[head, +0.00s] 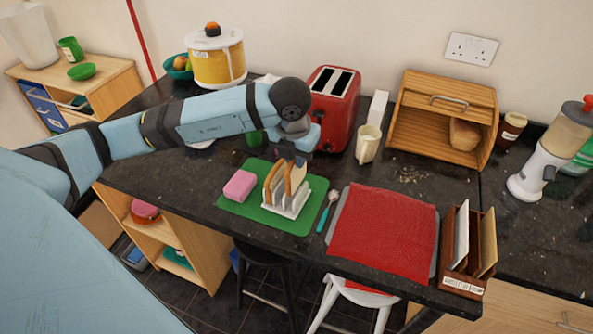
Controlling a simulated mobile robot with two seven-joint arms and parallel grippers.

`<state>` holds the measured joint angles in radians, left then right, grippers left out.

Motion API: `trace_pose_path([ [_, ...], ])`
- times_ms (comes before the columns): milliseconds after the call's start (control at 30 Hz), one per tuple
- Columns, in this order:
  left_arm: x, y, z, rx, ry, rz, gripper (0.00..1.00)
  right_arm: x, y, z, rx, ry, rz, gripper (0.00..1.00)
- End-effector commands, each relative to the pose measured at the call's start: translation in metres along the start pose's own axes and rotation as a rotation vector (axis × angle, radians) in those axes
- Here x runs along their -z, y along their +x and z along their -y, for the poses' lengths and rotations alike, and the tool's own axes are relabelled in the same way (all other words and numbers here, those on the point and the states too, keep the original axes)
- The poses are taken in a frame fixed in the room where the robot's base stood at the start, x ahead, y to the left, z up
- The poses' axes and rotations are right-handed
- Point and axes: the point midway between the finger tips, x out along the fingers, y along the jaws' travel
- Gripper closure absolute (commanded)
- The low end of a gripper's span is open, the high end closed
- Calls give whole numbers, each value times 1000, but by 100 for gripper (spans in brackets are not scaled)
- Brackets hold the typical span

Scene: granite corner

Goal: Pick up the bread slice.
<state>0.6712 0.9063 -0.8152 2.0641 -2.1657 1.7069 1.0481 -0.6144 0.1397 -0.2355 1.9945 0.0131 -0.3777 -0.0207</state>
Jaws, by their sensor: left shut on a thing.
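Bread slices stand upright in a white toast rack (290,205) on a green mat (305,219). One bread slice (272,183) shows at the left of the rack and another (294,178) beside it. My left gripper (298,164) is over the rack, pointing down, with its fingers at the top of the rack's slices. It is shut on a bread slice, but the fingers are small and partly hidden by the wrist. I cannot tell whether that slice is clear of the rack. My right gripper is not in view.
A pink sponge (240,186) lies left of the rack. A red toaster (335,107) and cream mug (368,144) stand behind. A teal-handled spoon (327,212) and red cloth (383,234) lie to the right. A wooden bread bin (443,115) stands at the back.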

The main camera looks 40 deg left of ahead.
Motion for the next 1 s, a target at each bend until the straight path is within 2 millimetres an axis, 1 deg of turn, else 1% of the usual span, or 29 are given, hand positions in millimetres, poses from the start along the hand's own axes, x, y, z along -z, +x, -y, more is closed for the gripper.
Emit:
trace_pose_path([
  [33, -3, -12, 0, 2, 1, 5, 100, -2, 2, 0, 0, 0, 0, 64],
  [300, -13, -83, 0, 1, 1, 6, 100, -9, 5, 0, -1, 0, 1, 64],
  [400, -16, -104, 1, 1, 2, 4, 100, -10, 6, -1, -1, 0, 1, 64],
  [500, -19, -120, 0, 1, 1, 3, 100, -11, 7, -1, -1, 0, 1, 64],
  [600, -20, -130, 0, 0, 0, 1, 100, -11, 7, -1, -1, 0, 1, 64],
  [700, -21, -135, 0, 0, 0, 0, 100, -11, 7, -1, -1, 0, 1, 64],
  [1000, -21, -136, 0, -1, 1, 0, 100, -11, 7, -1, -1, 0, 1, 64],
])
